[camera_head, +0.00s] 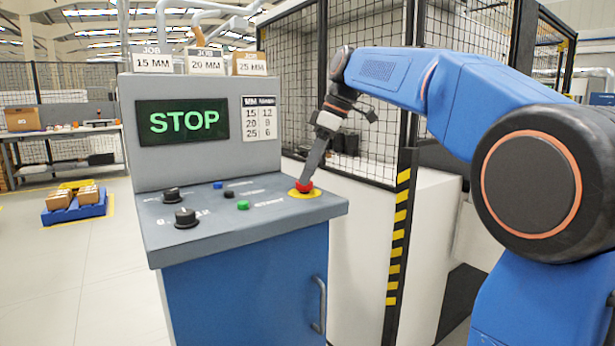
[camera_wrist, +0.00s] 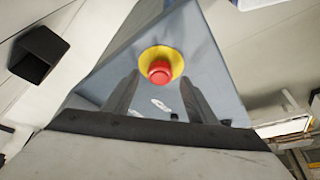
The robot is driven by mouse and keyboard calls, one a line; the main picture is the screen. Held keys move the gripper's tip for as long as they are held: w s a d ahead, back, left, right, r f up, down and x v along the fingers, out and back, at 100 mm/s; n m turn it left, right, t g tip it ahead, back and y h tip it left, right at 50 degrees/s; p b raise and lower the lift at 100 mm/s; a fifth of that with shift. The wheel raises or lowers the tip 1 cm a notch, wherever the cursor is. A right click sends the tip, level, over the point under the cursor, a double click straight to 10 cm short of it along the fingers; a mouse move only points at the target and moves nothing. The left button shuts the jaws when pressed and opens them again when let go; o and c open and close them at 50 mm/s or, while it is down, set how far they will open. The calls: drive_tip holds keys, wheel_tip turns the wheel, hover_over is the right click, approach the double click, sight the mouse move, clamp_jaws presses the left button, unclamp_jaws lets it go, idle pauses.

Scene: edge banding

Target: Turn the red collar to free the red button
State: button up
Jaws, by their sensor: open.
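The red button (camera_head: 304,187) sits on a yellow round plate (camera_head: 311,194) at the right end of the console's sloping panel. In the wrist view the red button (camera_wrist: 159,71) shows as a round red cap with a red collar around its base, on the yellow plate (camera_wrist: 176,58). My gripper (camera_head: 309,178) reaches down over the button from above and covers part of it. In the wrist view my gripper (camera_wrist: 160,85) is open, its two dark fingers spread with the button between and beyond their tips. Whether the fingers touch the collar cannot be told.
The grey console (camera_head: 245,215) also bears two black knobs (camera_head: 185,217), a green button (camera_head: 242,205) and small blue and black buttons. Its screen (camera_head: 183,120) reads STOP in green. A black mesh fence (camera_head: 363,100) stands behind my arm.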

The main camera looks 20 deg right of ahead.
drive_tip(key=shift+x, duration=1.1)
drive_tip(key=c, duration=1.1)
drive_tip(key=shift+o, duration=0.2)
